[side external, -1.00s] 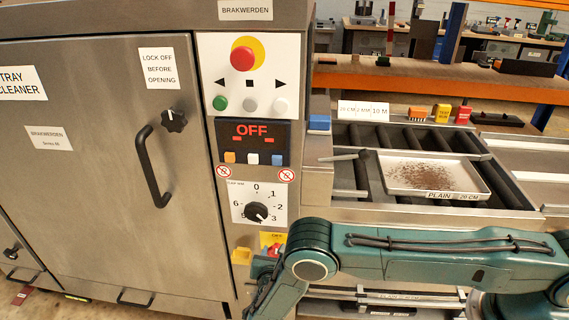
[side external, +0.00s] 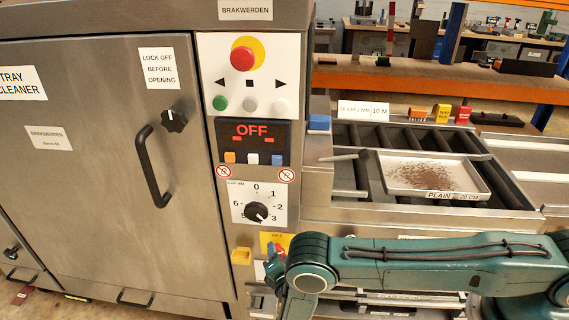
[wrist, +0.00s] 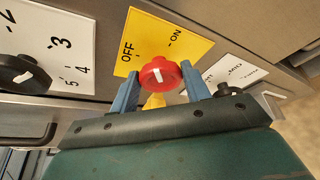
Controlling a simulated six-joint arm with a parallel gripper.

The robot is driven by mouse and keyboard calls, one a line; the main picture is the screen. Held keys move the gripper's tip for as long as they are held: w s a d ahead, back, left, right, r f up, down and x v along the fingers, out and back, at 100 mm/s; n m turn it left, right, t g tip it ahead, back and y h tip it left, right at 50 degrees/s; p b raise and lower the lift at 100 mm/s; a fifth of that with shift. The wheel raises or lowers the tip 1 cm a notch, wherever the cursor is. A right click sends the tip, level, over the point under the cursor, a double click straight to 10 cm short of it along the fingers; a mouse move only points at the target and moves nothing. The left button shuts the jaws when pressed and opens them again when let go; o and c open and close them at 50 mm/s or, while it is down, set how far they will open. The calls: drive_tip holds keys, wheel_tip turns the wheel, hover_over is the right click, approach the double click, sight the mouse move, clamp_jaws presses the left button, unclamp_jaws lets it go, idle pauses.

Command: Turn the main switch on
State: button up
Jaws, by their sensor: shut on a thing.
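The main switch is a red knob (wrist: 158,76) with a white mark, on a yellow plate (wrist: 190,42) lettered OFF and ON. In the wrist view my gripper (wrist: 160,67) has a blue finger on either side of the knob and is shut on it. The white mark is short, and I cannot tell for sure which word it points to. In the side view the yellow plate (side external: 268,241) is low on the machine's front, and my gripper (side external: 275,262) and arm hide most of the switch. The display (side external: 252,136) above reads OFF.
A black numbered dial (side external: 257,212) is above the switch; it also shows in the wrist view (wrist: 28,74). A yellow block (side external: 241,256) sits left of the plate. Push buttons (side external: 251,104) and a red emergency stop (side external: 243,58) are higher up. A tray (side external: 408,185) lies on rollers at right.

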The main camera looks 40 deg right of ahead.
drive_tip(key=shift+f+m+t, duration=0.15)
drive_tip(key=shift+m+t, duration=0.55)
drive_tip(key=shift+m, duration=0.5)
drive_tip(key=shift+d, duration=0.1)
drive_tip(key=o, duration=1)
drive_tip(key=shift+c, duration=0.2)
drive_tip(key=shift+s, duration=0.2)
drive_tip(key=v, duration=1.1)
drive_tip(key=shift+s, duration=0.35)
